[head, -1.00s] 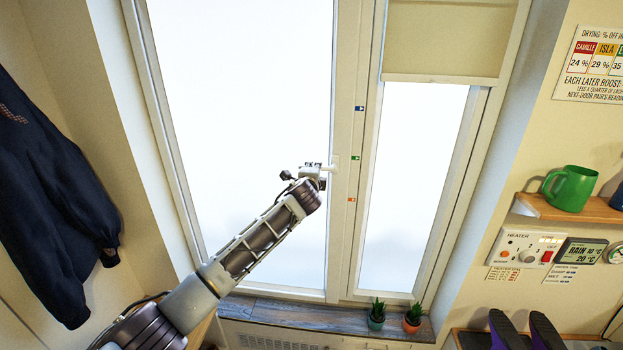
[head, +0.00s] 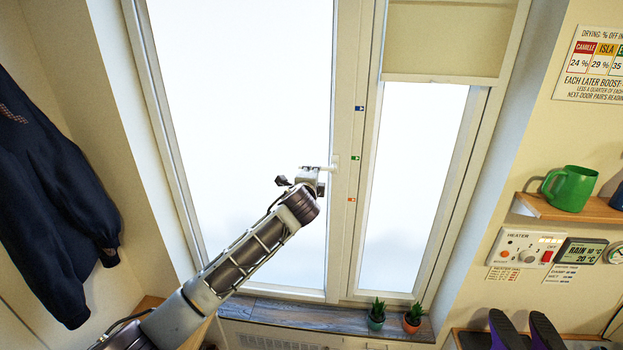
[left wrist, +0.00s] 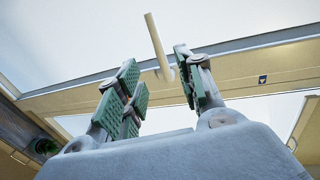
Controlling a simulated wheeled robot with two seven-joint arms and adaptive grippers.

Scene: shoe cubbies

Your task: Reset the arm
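My left gripper (head: 309,178) is in front of the window's middle post in the head view, and its fingers are small there. In the left wrist view, the same gripper (left wrist: 155,66) has its green-padded fingers spread apart. The pale window handle (left wrist: 153,35) shows between and beyond the fingertips. The fingers do not look closed on it, and I cannot tell if they touch it. In the head view the handle (head: 333,161) sticks out sideways from the frame beside the gripper. My right gripper is not in view.
The window frame (head: 345,225) carries blue, green and red marks. Two small potted plants (head: 376,316) (head: 412,319) stand on the sill (head: 290,313). A dark jacket (head: 50,200) hangs at left. A green mug (head: 570,188) stands on a shelf above the heater panel (head: 523,250).

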